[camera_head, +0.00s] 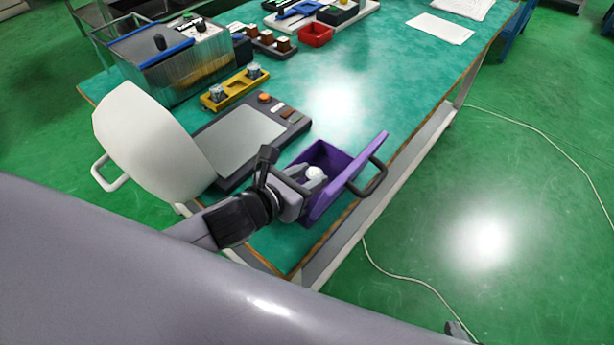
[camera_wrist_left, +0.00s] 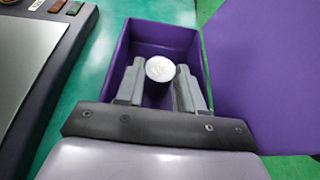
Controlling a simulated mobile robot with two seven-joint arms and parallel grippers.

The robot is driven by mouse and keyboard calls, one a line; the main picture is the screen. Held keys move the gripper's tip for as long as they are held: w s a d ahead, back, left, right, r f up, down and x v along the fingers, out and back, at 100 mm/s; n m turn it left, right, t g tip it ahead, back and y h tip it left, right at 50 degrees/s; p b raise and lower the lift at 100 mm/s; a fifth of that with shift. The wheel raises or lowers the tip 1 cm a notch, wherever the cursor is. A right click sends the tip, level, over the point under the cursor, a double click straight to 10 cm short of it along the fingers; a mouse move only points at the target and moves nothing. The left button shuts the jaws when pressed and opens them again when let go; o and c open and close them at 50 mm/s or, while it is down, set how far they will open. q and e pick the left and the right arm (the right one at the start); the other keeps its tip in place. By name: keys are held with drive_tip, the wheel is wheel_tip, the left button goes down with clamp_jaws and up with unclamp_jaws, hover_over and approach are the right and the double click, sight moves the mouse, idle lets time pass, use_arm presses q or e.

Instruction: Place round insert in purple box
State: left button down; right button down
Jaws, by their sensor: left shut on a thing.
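The round insert (camera_wrist_left: 161,69) is a small cylinder with a pale top. It also shows in the head view (camera_head: 314,173). My left gripper (camera_wrist_left: 158,85) is shut on it, with one finger on each side. The purple box (camera_wrist_left: 128,45) is open, with its lid tilted up on the right side in the left wrist view. In the head view the box (camera_head: 321,152) stands near the table's front right edge. The gripper and insert are over the box opening; how far above the floor I cannot tell.
A grey device with a screen (camera_head: 240,140) lies left of the box. Behind it are a yellow holder (camera_head: 236,88), a metal tank (camera_head: 190,75) and a red bin (camera_head: 316,35). The raised purple lid (camera_head: 345,178) with a dark handle stands close beside my gripper.

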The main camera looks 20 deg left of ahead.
use_arm(q)
drive_tip(key=c, duration=0.7)
unclamp_jaws()
drive_tip(key=shift+f, duration=0.15)
drive_tip(key=shift+r, duration=0.2)
drive_tip(key=v, duration=1.2)
drive_tip(key=shift+f, duration=0.1)
